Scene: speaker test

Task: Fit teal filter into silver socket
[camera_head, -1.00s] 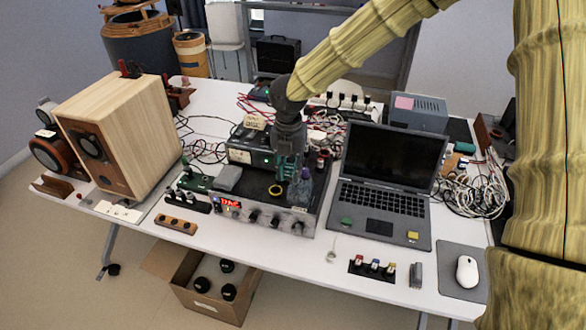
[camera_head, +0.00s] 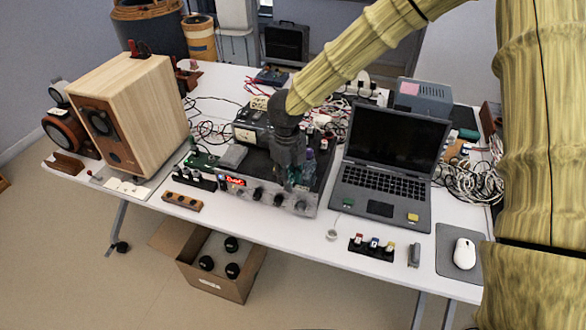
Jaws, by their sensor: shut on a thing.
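My gripper (camera_head: 295,181) points down over the black top of the silver-fronted amplifier (camera_head: 268,198), near its front edge. It is shut on a small teal piece (camera_head: 293,173), which looks like the teal filter; dark fingers cover much of it. I cannot make out the silver socket; the gripper hides the part of the amplifier top below it. Whether the teal piece touches anything below is too small to tell.
The open laptop (camera_head: 382,176) is further right, and a wooden speaker (camera_head: 133,118) is at left. The table's front edge strip is partly free.

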